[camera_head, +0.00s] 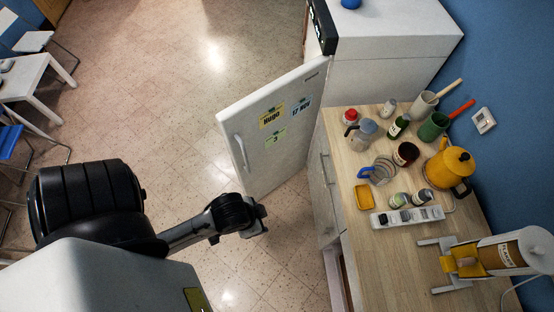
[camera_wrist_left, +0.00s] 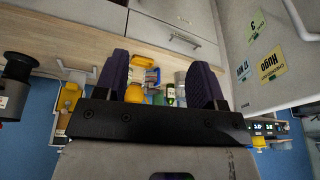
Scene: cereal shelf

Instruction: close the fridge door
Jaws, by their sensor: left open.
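The white fridge door (camera_head: 285,125) stands open in the head view, jutting out from the counter side over the tiled floor. It has a pale vertical handle (camera_head: 241,153) near its left edge and yellow and blue notes on its face. My left gripper (camera_head: 263,219) is in front of and below the door, apart from it. The left wrist view shows the door at the right (camera_wrist_left: 268,55) with its notes, and the handle (camera_wrist_left: 300,18) near the top right. There, my left gripper's two dark fingers (camera_wrist_left: 160,78) are spread apart with nothing held between them. My right gripper is not in view.
A wooden counter (camera_head: 355,275) at the right carries jars, mugs, a yellow kettle (camera_head: 450,167) and a power strip (camera_head: 407,217). A white appliance (camera_head: 385,82) stands behind it. Tables and chairs are at the far left. The floor (camera_head: 165,100) left of the door is clear.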

